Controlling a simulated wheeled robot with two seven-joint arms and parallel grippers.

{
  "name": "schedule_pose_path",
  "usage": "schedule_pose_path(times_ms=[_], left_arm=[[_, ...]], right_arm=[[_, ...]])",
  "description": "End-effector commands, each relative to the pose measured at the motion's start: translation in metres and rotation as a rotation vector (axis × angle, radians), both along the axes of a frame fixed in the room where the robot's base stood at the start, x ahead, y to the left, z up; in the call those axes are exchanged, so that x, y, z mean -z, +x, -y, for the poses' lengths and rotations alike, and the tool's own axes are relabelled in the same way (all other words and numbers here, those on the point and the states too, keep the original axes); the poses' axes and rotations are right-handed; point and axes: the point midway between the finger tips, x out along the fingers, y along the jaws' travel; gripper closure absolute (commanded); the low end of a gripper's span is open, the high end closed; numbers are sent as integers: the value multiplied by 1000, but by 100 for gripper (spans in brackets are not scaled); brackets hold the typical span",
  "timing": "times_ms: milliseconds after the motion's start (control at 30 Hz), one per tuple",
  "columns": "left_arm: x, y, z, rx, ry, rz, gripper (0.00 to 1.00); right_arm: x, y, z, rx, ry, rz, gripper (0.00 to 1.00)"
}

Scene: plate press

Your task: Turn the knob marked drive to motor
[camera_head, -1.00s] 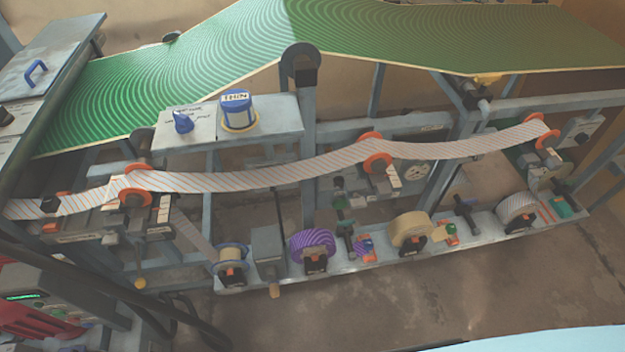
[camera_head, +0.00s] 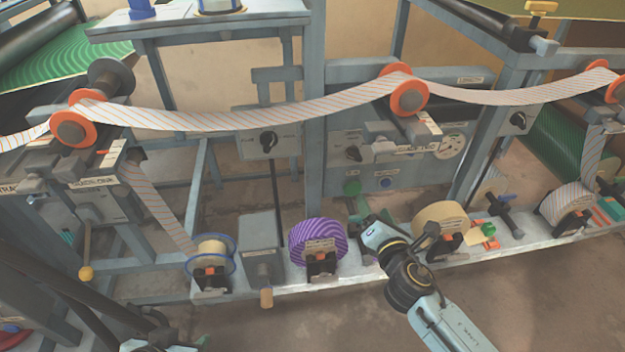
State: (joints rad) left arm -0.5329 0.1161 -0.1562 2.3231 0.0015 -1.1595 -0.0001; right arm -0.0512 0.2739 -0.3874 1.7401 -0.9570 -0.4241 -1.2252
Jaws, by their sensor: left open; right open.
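Several black knobs show, with labels too small to read surely, so I cannot tell which is marked drive. One knob (camera_head: 268,140) is on a grey box below the striped web, left of centre. Another knob (camera_head: 353,153) is on the panel right of the central post, and a third knob (camera_head: 518,120) is further right. My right gripper (camera_head: 371,228) is open in front of the lower rail, below the middle knob and apart from it; its fingertips are small and partly unclear. My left gripper (camera_head: 178,344) is open at the bottom edge, mostly cut off.
A striped web (camera_head: 240,118) runs over orange-flanged rollers across the machine. The lower rail carries a purple roll (camera_head: 318,240), a tan roll (camera_head: 440,215) and a wooden-handled lever (camera_head: 266,297). A gauge (camera_head: 450,146) is on the panel. Floor shows in front.

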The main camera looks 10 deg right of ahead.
Motion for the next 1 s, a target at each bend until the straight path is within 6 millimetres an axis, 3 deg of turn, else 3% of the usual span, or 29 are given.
schedule_pose_path(times_ms=[133,300,567,1000], left_arm=[[-13,-4,-1,0,-7,38,53],[-25,-3,1,2,-13,72,53],[-44,23,13,20,-59,253,53],[-106,62,37,52,-173,678,53]], right_arm=[[-22,4,-7,-23,-129,110,37],[-35,10,-10,-26,-177,148,37],[-35,47,-11,-25,-176,149,37],[-34,107,-13,-26,-175,146,37]])
